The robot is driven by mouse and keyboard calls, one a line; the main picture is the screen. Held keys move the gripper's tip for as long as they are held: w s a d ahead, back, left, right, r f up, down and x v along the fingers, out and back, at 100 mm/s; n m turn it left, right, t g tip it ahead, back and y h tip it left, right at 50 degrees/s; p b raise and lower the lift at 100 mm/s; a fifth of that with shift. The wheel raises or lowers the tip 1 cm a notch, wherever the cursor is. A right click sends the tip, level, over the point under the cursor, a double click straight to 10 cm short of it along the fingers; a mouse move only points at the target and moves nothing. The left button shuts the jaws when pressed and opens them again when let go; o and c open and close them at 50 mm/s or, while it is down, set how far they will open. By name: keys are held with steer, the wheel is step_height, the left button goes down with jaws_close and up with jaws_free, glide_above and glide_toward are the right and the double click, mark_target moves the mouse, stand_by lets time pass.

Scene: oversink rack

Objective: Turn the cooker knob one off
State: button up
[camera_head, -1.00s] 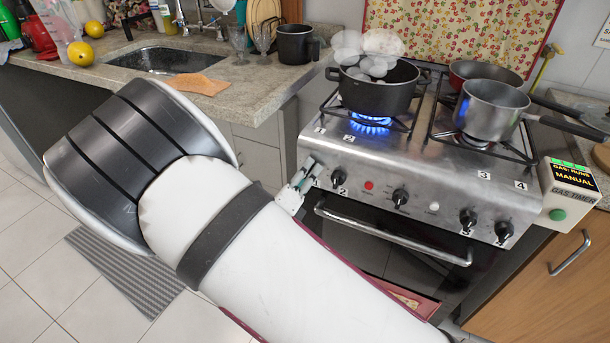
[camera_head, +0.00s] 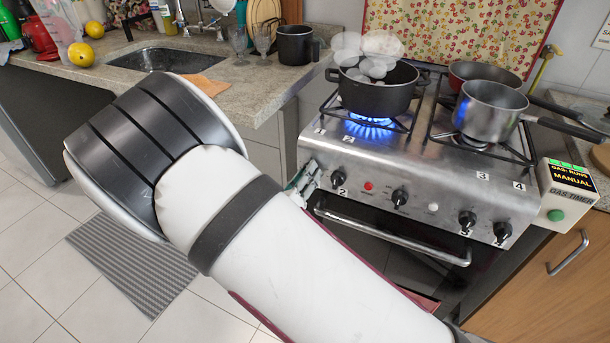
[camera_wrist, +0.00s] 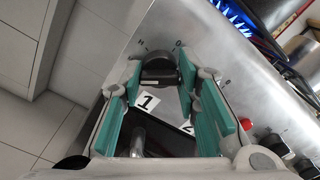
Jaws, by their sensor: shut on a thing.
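Cooker knob one is the black knob (camera_wrist: 157,68) beside the "1" label (camera_wrist: 148,101) in the wrist view. My gripper (camera_wrist: 161,80) has its teal-padded fingers on both sides of the knob and is shut on it. In the head view only a bit of my gripper (camera_head: 305,177) shows at the left end of the cooker's front panel (camera_head: 375,181); my arm hides knob one there. Blue flame (camera_head: 369,131) burns under the black pot (camera_head: 376,97); flame (camera_wrist: 236,14) also shows in the wrist view.
Knob two (camera_head: 338,179) and several other knobs sit to the right along the panel. The oven handle (camera_head: 395,239) runs below. Two pans (camera_head: 490,111) stand on the right burners. A gas timer box (camera_head: 569,192) reads "MANUAL". A counter with a sink (camera_head: 165,60) is at left.

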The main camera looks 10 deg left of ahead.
steer(key=m+b, duration=0.9)
steer(key=m, duration=0.3)
steer(key=m+b, duration=1)
steer(key=m, duration=0.2)
steer(key=shift+s+f+m, duration=0.1)
steer(key=shift+f+m, duration=0.1)
steer(key=shift+m, duration=0.2)
steer(key=shift+r+m+b, duration=0.1)
steer(key=shift+m+b, duration=0.2)
steer(key=shift+b, duration=0.1)
steer(key=o, duration=1.2)
steer(key=shift+c, duration=0.2)
steer(key=v, duration=0.7)
steer(key=shift+s, duration=0.2)
